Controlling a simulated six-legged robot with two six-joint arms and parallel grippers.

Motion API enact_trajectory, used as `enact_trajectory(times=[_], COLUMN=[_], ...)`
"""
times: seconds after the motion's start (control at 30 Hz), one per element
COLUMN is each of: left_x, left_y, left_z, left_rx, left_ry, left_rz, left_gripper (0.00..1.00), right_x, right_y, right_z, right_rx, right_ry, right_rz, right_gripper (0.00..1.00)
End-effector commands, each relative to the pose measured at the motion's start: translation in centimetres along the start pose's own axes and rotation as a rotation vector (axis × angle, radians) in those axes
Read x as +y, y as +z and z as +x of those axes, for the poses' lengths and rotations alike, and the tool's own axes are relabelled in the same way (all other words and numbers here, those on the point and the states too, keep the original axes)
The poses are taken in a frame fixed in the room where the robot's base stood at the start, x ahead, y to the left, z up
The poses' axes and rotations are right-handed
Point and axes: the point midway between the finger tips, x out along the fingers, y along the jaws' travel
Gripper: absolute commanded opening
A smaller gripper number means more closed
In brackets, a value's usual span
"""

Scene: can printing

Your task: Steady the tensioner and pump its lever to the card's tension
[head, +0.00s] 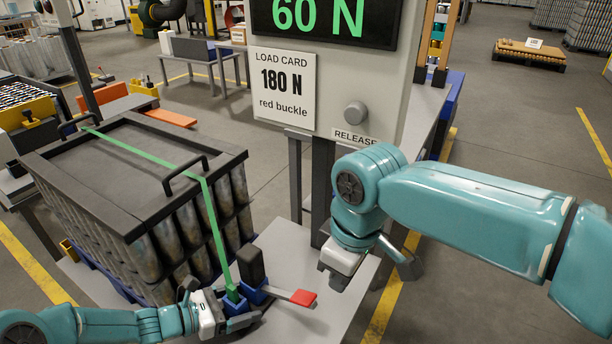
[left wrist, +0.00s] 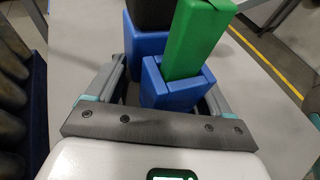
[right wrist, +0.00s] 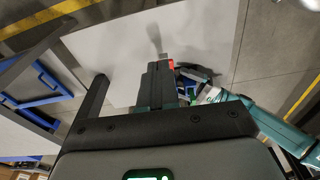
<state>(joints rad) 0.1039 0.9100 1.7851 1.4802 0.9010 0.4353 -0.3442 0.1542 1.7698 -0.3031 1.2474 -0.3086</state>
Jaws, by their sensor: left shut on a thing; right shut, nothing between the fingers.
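The tensioner (head: 255,296) is a blue body with a dark upright block (head: 251,266) and a grey lever (head: 285,292) ending in a red tip (head: 303,298). It stands on a light grey tabletop. My left gripper (head: 226,304) is shut on the tensioner's blue body; its fingers straddle the blue block (left wrist: 170,88) in the left wrist view. A green strap (head: 213,222) runs from the crate's lid down into the tensioner. My right gripper (head: 337,278) is shut and empty, above and right of the red tip, apart from it. The display (head: 318,15) reads 60 N; the load card (head: 283,90) reads 180 N, red buckle.
The lidded crate (head: 100,165) of metal cans stands left of the tensioner. The grey display post has a round RELEASE knob (head: 356,114) behind my right arm. Bare tabletop (head: 285,245) lies around the lever. Other tables and a pallet are further back.

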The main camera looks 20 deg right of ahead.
Motion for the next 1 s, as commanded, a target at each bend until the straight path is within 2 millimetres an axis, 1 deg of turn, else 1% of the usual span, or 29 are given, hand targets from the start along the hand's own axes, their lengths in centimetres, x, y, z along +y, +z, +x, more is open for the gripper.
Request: enact_trajectory(times=[0.07,0.17,0.27,0.3,0.43,0.5,0.6,0.7,0.9,1.0], left_x=[-0.1,-0.1,-0.1,-0.1,-0.1,-0.1,-0.1,-0.1,-0.1,-0.1], left_y=[0.1,0.1,0.1,0.1,0.1,0.1,0.1,0.1,0.1,0.1], left_z=[0.1,0.1,0.1,0.1,0.1,0.1,0.1,0.0,0.1,0.1], left_rx=[-0.001,-0.001,-0.002,-0.002,-0.002,-0.002,-0.001,-0.001,-0.002,-0.002], left_ry=[-0.003,-0.003,-0.003,-0.003,-0.003,-0.003,-0.002,-0.002,-0.002,-0.002], left_rz=[0.002,0.002,0.001,0.001,0.001,0.001,0.001,0.001,0.001,0.001], left_gripper=[0.64,0.64,0.64,0.64,0.64,0.64,0.64,0.64,0.64,0.64], right_x=[-0.1,0.7,1.3,1.4,1.3,0.9,0.3,-0.1,0.0,0.0], right_y=[0.3,-0.1,-1.9,-2.9,-5.8,-7.2,-8.3,-8.5,-8.4,-8.4], right_z=[-0.1,-1.8,-3.6,-4.2,-5.4,-5.5,-5.0,-4.8,-4.8,-4.5], right_rx=[-0.014,-0.016,-0.011,-0.009,0.002,0.01,0.003,-0.001,-0.001,-0.003], right_ry=[-0.005,-0.003,0.0,0.0,0.003,0.005,0.003,0.003,0.003,0.002], right_rz=[0.008,0.044,0.068,0.072,0.069,0.055,0.034,0.025,0.026,0.026], right_gripper=[0.0,0.0,0.0,0.0,0.0,0.0,0.0,0.0,0.0,0.0])
